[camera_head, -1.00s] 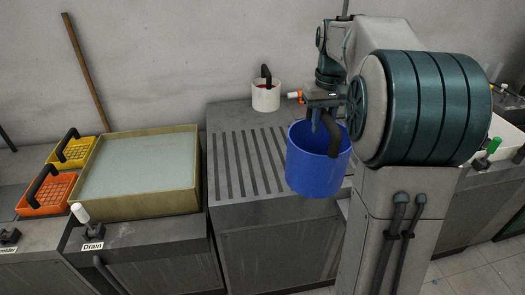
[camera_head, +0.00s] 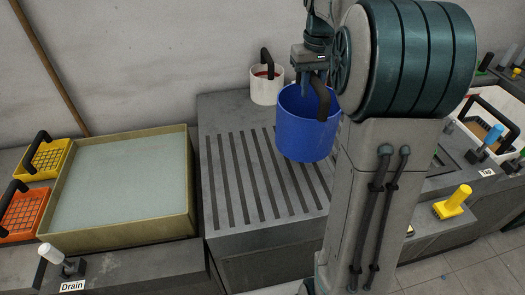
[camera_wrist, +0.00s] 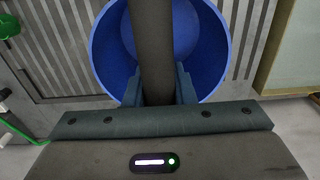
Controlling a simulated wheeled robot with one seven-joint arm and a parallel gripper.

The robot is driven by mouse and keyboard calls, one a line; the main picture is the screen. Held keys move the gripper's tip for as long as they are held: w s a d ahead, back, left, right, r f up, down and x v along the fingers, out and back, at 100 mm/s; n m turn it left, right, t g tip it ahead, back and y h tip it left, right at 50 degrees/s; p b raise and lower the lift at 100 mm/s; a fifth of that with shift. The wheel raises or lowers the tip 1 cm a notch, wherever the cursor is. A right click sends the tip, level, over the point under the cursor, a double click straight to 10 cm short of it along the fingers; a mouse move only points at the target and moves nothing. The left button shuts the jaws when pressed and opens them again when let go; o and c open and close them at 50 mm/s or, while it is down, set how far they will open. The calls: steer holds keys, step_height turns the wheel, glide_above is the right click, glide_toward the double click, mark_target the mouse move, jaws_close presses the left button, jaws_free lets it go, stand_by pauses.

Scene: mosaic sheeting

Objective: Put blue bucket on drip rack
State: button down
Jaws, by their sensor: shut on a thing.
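The blue bucket (camera_head: 306,138) hangs from my gripper (camera_head: 312,82) by its black handle. In the head view it overlaps the right part of the drip rack (camera_head: 235,165), a grey slatted top. I cannot tell for sure whether its base touches the slats. In the wrist view my gripper (camera_wrist: 158,92) is shut on the dark handle (camera_wrist: 152,45), with the bucket (camera_wrist: 215,45) open and empty-looking beyond it. Slats of the rack also show there behind the bucket.
A white bucket (camera_head: 266,86) with a black handle stands at the rack's back edge. Left of the rack is a tan-rimmed basin (camera_head: 186,190), with yellow (camera_head: 48,160) and orange (camera_head: 22,215) baskets beside it. The rack's left and front slats are clear.

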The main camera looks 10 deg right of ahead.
steer(key=s+a+f+p, duration=0.1)
steer(key=a+f+p, duration=0.1)
steer(key=a+f, duration=0.8)
steer(key=shift+a+f, duration=0.4)
steer(key=shift+a, duration=0.3)
steer(key=shift+f, duration=0.1)
steer(key=c, duration=1.6)
jaws_free()
steer(key=shift+f, duration=0.15)
steer(key=o, duration=0.4)
